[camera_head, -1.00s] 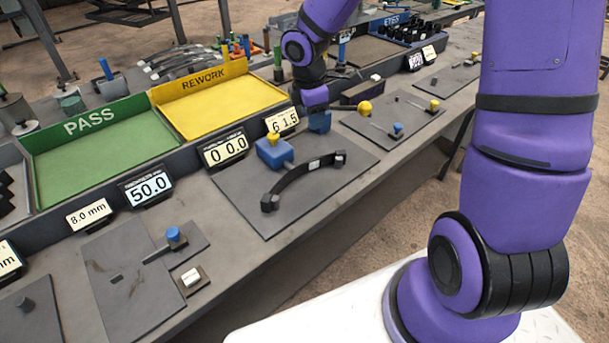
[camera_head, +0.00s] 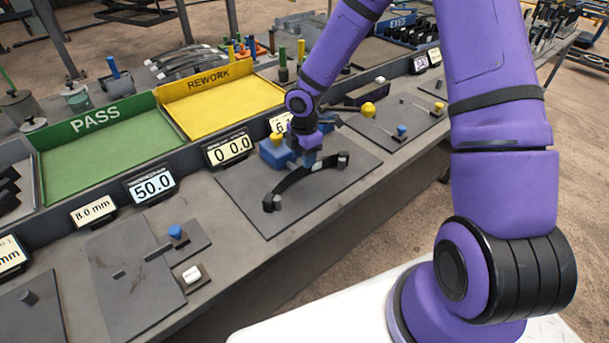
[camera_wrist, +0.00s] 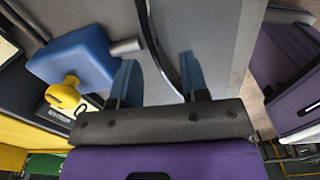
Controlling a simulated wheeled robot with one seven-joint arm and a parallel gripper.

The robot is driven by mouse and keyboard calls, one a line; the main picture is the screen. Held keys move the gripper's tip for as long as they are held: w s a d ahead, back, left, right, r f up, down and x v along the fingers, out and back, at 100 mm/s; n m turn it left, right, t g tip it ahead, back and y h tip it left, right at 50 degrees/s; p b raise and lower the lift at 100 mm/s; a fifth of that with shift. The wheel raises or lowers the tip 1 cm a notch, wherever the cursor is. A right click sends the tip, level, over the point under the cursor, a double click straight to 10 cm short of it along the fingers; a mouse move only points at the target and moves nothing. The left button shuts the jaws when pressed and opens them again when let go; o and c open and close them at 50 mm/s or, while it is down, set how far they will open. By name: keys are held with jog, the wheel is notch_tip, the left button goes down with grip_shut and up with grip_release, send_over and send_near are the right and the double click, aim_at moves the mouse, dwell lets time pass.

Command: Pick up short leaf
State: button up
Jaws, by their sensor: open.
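The short leaf is a dark, curved strip (camera_head: 287,187) with end blocks, lying on a flat grey plate (camera_head: 240,195) in the head view. My gripper (camera_head: 310,160) is over the leaf's middle, pointing down. In the wrist view my gripper (camera_wrist: 158,80) is open, with its two blue fingers apart. The leaf (camera_wrist: 153,38) runs as a thin dark curve between them. Whether either finger touches it cannot be told. The fingertips are partly hidden in the head view.
A blue block (camera_head: 275,152) with a yellow knob stands right beside my gripper, behind the leaf. Behind are a yellow REWORK tray (camera_head: 215,105), a green PASS tray (camera_head: 110,150) and number displays (camera_head: 228,148). The plate's front is clear.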

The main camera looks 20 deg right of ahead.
aim_at(306, 176)
jog(key=shift+w+a+f, duration=0.1)
jog(key=shift+w+f, duration=0.1)
jog(key=shift+f, duration=1.1)
jog(key=shift+w+a+f, duration=0.1)
jog(key=shift+w+f, duration=0.1)
jog(key=shift+f, duration=1.05)
grip_shut()
